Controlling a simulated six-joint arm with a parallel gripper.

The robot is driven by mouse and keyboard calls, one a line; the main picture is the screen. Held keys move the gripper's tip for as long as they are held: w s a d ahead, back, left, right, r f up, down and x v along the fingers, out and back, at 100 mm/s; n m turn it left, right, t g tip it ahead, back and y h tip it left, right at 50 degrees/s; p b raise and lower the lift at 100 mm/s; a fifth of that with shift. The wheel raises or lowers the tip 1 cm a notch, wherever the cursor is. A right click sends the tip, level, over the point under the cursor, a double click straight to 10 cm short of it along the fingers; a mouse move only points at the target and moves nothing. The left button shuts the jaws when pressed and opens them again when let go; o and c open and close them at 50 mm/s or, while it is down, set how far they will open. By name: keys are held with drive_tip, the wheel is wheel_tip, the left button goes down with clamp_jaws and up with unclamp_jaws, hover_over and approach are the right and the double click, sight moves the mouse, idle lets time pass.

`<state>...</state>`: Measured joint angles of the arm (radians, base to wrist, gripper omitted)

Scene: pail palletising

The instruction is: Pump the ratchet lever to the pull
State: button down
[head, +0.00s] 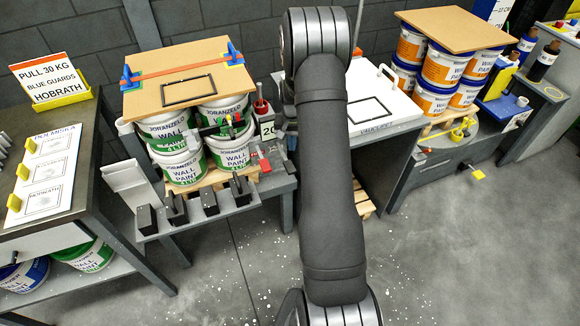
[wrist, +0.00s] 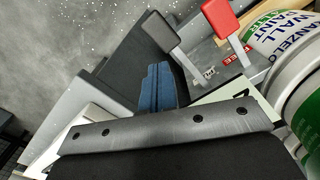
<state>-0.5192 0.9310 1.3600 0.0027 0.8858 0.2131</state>
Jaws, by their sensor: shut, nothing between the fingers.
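An orange strap (head: 185,70) runs across the brown board (head: 150,98) over the stacked pails, with blue guards (head: 130,78) at its ends. In the head view, a dark ratchet piece (head: 213,130) shows in front of the pails. In the wrist view, a black-ended lever (wrist: 162,33) and a red-ended lever (wrist: 222,17) stand up beyond my gripper. I cannot tell which one is the ratchet lever. My gripper (wrist: 158,70) shows as blue fingers shut together and empty, apart from both lever ends. My arm hides it in the head view.
White pails (head: 230,148) stand close at the right in the wrist view. A card marked 20 (head: 268,130) stands beside the stack. A yellow-based sign (head: 50,80) reads pull 30 kg, blue guards, Hobrath. Dark holders (head: 208,200) line the front shelf.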

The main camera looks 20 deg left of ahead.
sight(290, 165)
drive_tip(key=shift+s+a+r+g, duration=0.15)
drive_tip(key=shift+s+r+g, duration=0.25)
drive_tip(key=shift+r, duration=0.15)
drive_tip(key=shift+f, duration=0.1)
drive_tip(key=shift+s+f, duration=0.15)
drive_tip(key=shift+f, duration=1.55)
drive_tip(key=shift+s+f, duration=0.15)
drive_tip(key=shift+f, duration=1.5)
drive_tip(key=shift+f, duration=0.1)
drive_tip(key=shift+f, duration=1.5)
drive_tip(key=w, duration=0.2)
drive_tip(key=w+r, duration=0.1)
drive_tip(key=shift+a+r, duration=0.1)
drive_tip(key=shift+a, duration=0.2)
